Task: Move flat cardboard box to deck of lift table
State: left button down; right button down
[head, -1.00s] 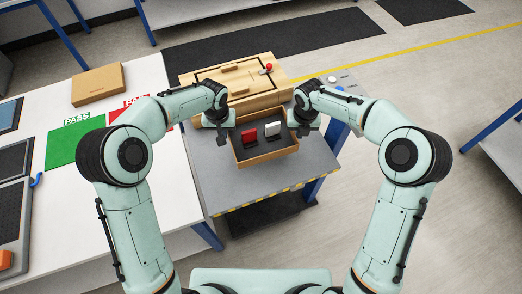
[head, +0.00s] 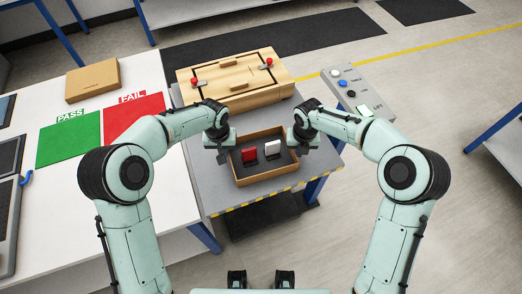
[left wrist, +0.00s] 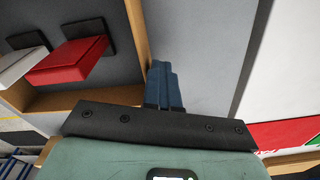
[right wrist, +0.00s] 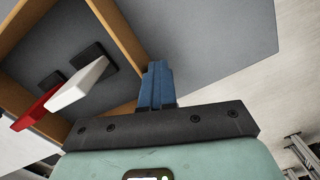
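A shallow, open flat cardboard box (head: 290,167) with a dark inside holds a red piece (head: 249,155) and a white piece (head: 270,149). It is at or just above the grey deck (head: 225,197) of the lift table; I cannot tell if it touches. My left gripper (head: 222,150) is at its left wall, and my right gripper (head: 304,145) is at its right wall. In the left wrist view the blue fingers (left wrist: 165,85) close together at the box wall (left wrist: 137,30). The right wrist view shows the same, fingers (right wrist: 157,85) at the opposite wall (right wrist: 118,32).
A wooden case (head: 235,80) with red-knobbed latches stands behind the box on the deck. A control panel (head: 349,90) is at the right. A white table at left bears green PASS (head: 68,139) and red FAIL (head: 134,118) mats and a closed carton (head: 92,80).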

pick_arm(q)
jog(key=shift+w+a+r, duration=0.1)
jog(key=shift+w+r, duration=0.05)
jog(key=shift+r, duration=0.1)
pick_arm(e)
jog(key=shift+w+r, duration=0.15)
jog(key=shift+r, duration=0.2)
pick_arm(q)
jog(key=c, duration=1.5)
grip_release()
jog(key=shift+a, duration=0.4)
pick_arm(e)
jog(key=shift+d, duration=0.5)
pick_arm(q)
jog(key=shift+o, duration=0.5)
jog(key=shift+a, duration=0.3)
pick_arm(e)
jog(key=shift+d, duration=0.3)
pick_arm(q)
jog(key=shift+a, duration=0.1)
pick_arm(e)
jog(key=c, duration=1.4)
grip_release()
jog(key=shift+f, duration=0.1)
jog(key=shift+d, duration=0.1)
